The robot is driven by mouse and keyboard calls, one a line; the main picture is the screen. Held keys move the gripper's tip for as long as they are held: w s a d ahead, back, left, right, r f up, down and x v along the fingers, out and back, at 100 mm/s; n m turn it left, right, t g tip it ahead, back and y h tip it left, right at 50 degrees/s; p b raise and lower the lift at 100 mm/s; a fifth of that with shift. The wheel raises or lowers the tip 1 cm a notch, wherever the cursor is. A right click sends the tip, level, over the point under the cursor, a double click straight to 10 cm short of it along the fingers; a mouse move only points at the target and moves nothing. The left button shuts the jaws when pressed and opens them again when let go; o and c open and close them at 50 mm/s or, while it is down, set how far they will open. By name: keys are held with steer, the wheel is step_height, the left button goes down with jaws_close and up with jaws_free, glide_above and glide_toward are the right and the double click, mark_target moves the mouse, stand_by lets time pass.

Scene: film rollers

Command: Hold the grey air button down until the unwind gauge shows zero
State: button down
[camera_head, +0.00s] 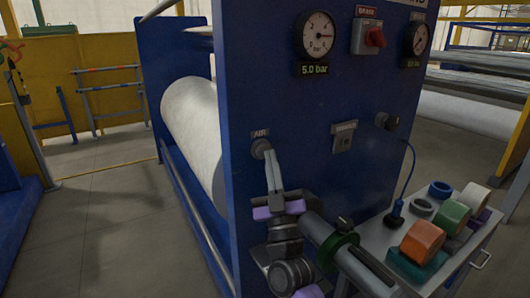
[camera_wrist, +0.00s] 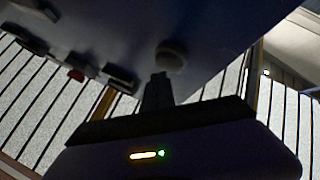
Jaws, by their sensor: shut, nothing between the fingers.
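The grey air button (camera_head: 260,147) sits under an AIR label on the blue machine panel; it also shows in the wrist view (camera_wrist: 171,54). My gripper (camera_head: 270,156) is shut and empty, its fingertips right at the button. I cannot tell whether they touch it or whether the button is pressed in. A round gauge (camera_head: 316,36) at the panel's top left has a display under it reading 5.0 bar, with its needle off zero. I cannot read which gauge is the unwind one.
A red switch (camera_head: 374,38) sits between the gauges. A key-like plate (camera_head: 343,136) and a dark knob (camera_head: 387,122) lie right of the button. A large white roll (camera_head: 191,125) is behind the panel. A cart (camera_head: 455,262) with tape rolls stands right of my arm.

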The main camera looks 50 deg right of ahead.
steer(key=shift+w+d, duration=0.1)
steer(key=shift+w, duration=0.4)
stand_by(3.1)
steer(key=shift+s, duration=0.1)
steer(key=shift+s+a, duration=0.25)
steer(key=shift+s, duration=0.55)
steer(key=shift+s+a+p, duration=0.1)
steer(key=shift+s+a, duration=0.15)
steer(key=shift+s, duration=0.55)
steer(key=shift+s+a+p, duration=0.15)
steer(key=shift+s+a, duration=0.05)
steer(key=shift+s, duration=0.6)
steer(key=shift+s+a+p, duration=0.1)
steer(key=shift+s+a, duration=0.15)
steer(key=shift+s, duration=0.55)
